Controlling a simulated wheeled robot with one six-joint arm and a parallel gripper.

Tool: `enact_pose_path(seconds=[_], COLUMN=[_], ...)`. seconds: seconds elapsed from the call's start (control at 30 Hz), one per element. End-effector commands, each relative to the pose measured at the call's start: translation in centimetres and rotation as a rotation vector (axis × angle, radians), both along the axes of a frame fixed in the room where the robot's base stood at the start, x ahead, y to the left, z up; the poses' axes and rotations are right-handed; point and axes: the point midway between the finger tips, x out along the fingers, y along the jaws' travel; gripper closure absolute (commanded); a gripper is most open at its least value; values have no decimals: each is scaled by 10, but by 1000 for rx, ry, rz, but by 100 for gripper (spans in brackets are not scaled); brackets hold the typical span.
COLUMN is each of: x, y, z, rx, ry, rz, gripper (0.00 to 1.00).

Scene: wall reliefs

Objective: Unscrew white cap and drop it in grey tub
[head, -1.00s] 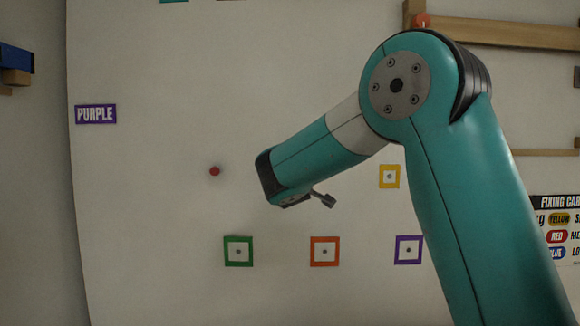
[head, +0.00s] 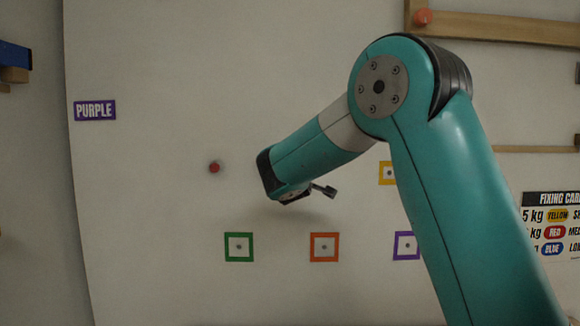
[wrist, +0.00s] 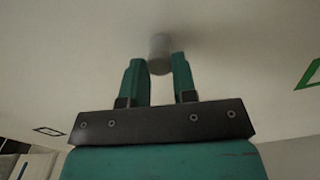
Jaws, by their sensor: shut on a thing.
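The white cap (wrist: 159,44) shows in the wrist view as a pale, blurred cylinder at the pale wall panel. My gripper (wrist: 158,66) has its two teal fingers on either side of the cap's near end and is shut on it. The cap's far end appears to meet the panel; I cannot tell whether it is still fastened. In the head view my arm's end reaches to the panel above the green and orange squares, and it hides the fingers and cap. The grey tub is not in view.
The panel carries a green square (head: 239,247), an orange square (head: 324,246), a purple square (head: 405,245) and a partly hidden yellow square (head: 386,173). A red knob (head: 214,168) sticks out left of my arm's end. A wooden beam (head: 490,27) is at upper right.

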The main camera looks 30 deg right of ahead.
Motion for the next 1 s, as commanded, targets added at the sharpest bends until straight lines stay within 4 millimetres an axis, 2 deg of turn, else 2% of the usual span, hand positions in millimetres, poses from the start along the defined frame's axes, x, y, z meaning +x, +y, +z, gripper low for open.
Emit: enact_pose_path(seconds=[0.03, 0.2, 0.53, 0.8, 1.0], x=[0, 0, 0, -1, -1], y=[0, 1, 1, 1, 1], z=[8, 4, 1, 6, 0], rx=[-70, -251, -286, -586, -648], ry=[56, 177, 198, 403, 442], rz=[0, 0, 0, 1, -1], gripper=[89, 89, 89, 89, 89])
